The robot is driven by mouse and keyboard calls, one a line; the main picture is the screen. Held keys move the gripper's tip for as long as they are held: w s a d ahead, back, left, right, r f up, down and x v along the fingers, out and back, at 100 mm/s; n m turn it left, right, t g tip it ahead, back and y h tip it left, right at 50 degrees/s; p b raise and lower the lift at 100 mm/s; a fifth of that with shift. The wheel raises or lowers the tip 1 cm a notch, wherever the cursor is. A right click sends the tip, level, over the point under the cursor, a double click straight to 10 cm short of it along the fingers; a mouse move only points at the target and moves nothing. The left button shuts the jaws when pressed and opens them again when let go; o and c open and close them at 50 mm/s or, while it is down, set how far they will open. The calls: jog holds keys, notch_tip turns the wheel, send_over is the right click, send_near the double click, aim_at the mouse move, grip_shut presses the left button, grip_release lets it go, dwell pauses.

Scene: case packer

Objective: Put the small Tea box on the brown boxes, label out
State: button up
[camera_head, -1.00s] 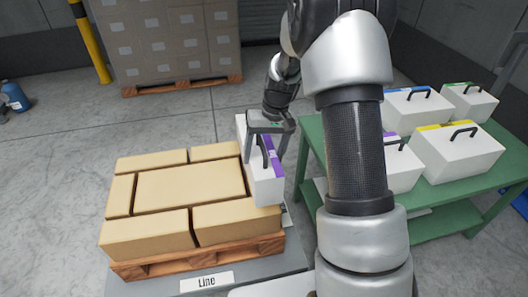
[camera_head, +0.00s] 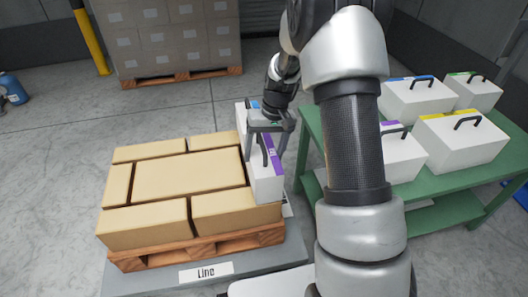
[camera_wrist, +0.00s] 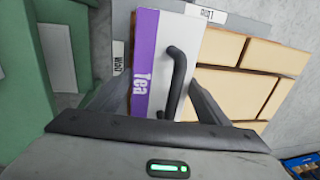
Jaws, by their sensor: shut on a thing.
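The Tea box (camera_head: 265,185) is white with a purple strip and a black handle. It is upright at the right edge of the brown boxes (camera_head: 190,180); I cannot tell whether it rests on them or is just above. My gripper (camera_head: 270,135) is shut on it from above, one finger on each side. In the wrist view, the Tea box (camera_wrist: 178,65) has the word Tea on its purple strip, facing left, away from the brown boxes (camera_wrist: 235,85). My gripper (camera_wrist: 155,105) hides its near end.
A white part with a blue patch (camera_head: 254,104) shows behind my gripper, partly hidden. The green table (camera_head: 430,190) at right carries several white boxes, one with a purple strip (camera_head: 403,160). A pallet of grey-brown cartons (camera_head: 165,40) stands behind.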

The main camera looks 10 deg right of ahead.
jog(key=shift+f, duration=0.35)
jog(key=o, duration=2.1)
jog(key=shift+c, duration=0.2)
jog(key=d+r+p, duration=0.3)
jog(key=r+p, duration=0.1)
jog(key=r, duration=1.3)
jog(key=s+a+r+t+h, duration=0.1)
jog(key=s+a+r+t, duration=0.15)
jog(key=s+r, duration=0.95)
jog(key=s+r+t+h, duration=0.1)
jog(key=s+t, duration=0.2)
jog(key=s, duration=1.1)
notch_tip(320, 180, up, 21)
jog(key=p, duration=2)
jog(key=shift+a+p, duration=0.15)
jog(key=shift+p, duration=0.2)
